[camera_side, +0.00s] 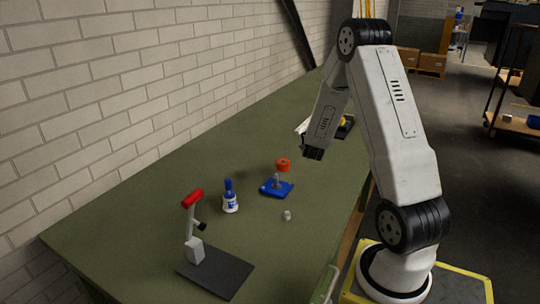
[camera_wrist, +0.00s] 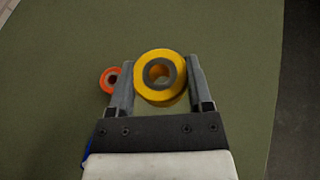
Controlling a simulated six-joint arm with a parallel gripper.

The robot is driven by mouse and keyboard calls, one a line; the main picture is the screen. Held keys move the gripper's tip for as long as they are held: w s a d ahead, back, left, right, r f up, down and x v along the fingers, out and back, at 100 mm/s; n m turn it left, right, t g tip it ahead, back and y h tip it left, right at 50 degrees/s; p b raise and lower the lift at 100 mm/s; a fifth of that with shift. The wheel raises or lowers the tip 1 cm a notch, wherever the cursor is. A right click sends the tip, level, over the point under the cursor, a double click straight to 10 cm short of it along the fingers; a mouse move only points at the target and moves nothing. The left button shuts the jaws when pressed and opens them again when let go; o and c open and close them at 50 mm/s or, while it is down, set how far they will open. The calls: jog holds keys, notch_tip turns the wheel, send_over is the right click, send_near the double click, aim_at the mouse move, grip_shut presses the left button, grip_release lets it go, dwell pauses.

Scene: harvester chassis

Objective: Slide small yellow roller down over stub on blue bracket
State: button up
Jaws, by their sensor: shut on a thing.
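In the wrist view, a yellow roller (camera_wrist: 146,92) with a grey core sits between the two fingers of my gripper (camera_wrist: 161,70), which is shut on it. Its round end faces the camera, over green tabletop. In the side view, the blue bracket (camera_side: 284,190) lies on the table with an orange roller (camera_side: 283,165) raised above it. A small stub (camera_side: 263,188) seems to show at its left side. The dark end of my arm is above and right of the bracket, apart from it. The orange roller also shows in the wrist view (camera_wrist: 104,82), left of my left finger.
A blue-and-white bottle (camera_side: 230,199) stands left of the bracket. A small grey piece (camera_side: 287,215) lies in front of it. A red-topped stand (camera_side: 218,272) is at the table's near end.

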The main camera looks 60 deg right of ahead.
jog(key=w+a+m+g, duration=0.2)
jog(key=a, duration=0.1)
jog(key=w+a+m+g, duration=0.2)
jog(key=a+g, duration=0.1)
jog(key=a, duration=0.1)
jog(key=w+a+m+g, duration=0.2)
jog(key=w+a+g, duration=0.1)
jog(key=a, duration=0.1)
jog(key=shift+r+m+h, duration=0.3)
jog(key=shift+r+m, duration=0.1)
jog(key=shift+a+f, duration=0.15)
jog(key=shift+a, duration=0.45)
jog(key=shift+f, duration=2.2)
jog(key=shift+f, duration=1.95)
dwell(1.7)
